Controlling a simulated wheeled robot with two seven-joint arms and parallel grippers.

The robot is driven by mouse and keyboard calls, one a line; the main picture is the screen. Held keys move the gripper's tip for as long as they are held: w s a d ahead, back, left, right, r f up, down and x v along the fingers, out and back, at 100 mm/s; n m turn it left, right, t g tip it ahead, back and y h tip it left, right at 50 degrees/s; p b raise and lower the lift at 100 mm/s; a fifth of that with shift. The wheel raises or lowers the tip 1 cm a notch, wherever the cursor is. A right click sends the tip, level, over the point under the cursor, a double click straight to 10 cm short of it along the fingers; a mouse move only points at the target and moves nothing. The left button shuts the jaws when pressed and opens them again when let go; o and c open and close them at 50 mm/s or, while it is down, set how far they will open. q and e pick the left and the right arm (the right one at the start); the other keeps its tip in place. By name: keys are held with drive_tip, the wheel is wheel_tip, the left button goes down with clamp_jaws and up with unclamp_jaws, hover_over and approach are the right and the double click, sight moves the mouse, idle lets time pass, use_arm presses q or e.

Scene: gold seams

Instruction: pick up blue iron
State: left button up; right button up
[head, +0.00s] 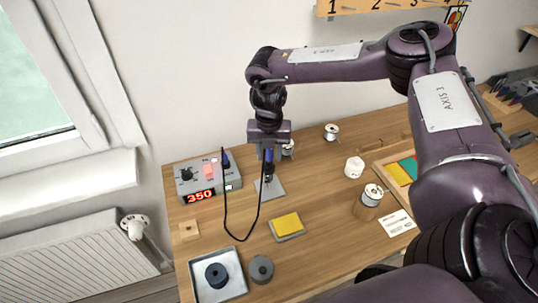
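The blue iron (269,156) is upright at the back left of the wooden table, above a small grey stand plate (272,189). Its black cable loops down over the table and back up to the grey soldering station (207,180), whose red display reads 350. My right gripper (269,150) points straight down at the iron's blue handle, with its fingers around the handle's top. Whether the fingers press on the handle is too small to tell. The iron's tip is hard to make out. My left gripper is not in view.
A yellow sponge (286,224) lies in front of the stand. A white tray (233,258) with a dark spool and a grey round piece (261,269) are at the front left. Wire spools and a white jar (354,167) stand to the right. My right arm crosses above the table.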

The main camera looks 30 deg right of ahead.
drive_tip(key=c, duration=0.7)
clamp_jaws()
drive_tip(key=shift+r, duration=0.15)
